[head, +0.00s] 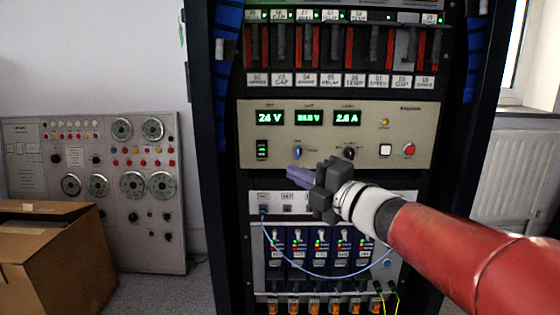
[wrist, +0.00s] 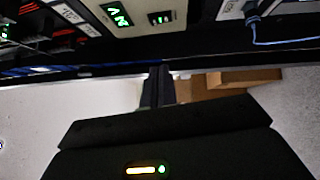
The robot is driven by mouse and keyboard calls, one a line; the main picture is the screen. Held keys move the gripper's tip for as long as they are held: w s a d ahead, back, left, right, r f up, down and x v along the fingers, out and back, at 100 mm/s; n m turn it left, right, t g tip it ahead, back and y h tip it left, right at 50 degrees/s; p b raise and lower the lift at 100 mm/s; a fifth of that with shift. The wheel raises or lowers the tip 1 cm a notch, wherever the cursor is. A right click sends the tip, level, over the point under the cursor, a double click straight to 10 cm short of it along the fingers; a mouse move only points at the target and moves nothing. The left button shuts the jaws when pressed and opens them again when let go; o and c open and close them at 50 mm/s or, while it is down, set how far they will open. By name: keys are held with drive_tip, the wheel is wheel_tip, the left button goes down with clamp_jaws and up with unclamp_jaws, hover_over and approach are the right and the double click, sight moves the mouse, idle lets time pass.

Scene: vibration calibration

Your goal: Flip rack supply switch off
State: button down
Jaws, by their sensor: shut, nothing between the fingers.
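The rack supply (head: 375,120) is a beige panel with green displays reading 24 V and 2.6 A, the middle one being hard to read. Its switch (head: 262,149) is a small black rocker with a green light at the panel's lower left. The switch also shows lit green near the top of the wrist view (wrist: 161,18). My gripper (head: 291,173) is shut and empty, in front of the panel's lower edge, to the right of and below the switch and apart from it. In the wrist view its closed fingers (wrist: 158,72) point past the rack's edge.
A blue knob (head: 297,152), a black knob (head: 349,152) and a red button (head: 409,149) sit on the same panel. Below, a blue cable (head: 275,246) loops across modules. A cardboard box (head: 50,262) and a grey console (head: 110,160) stand left.

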sight(257, 145)
drive_tip(key=x, duration=0.3)
drive_tip(key=w+d+x, duration=0.1)
drive_tip(key=x, duration=0.7)
drive_tip(key=shift+w+r+p, duration=0.1)
drive_tip(key=shift+w+p, duration=0.25)
drive_tip(key=shift+w+d, duration=0.1)
drive_tip(key=shift+w, duration=0.5)
drive_tip(key=shift+r, duration=0.15)
drive_tip(key=shift+w+r+p, duration=0.1)
drive_tip(key=shift+r+p, duration=0.1)
drive_tip(key=shift+p, duration=0.55)
drive_tip(key=shift+f, duration=0.1)
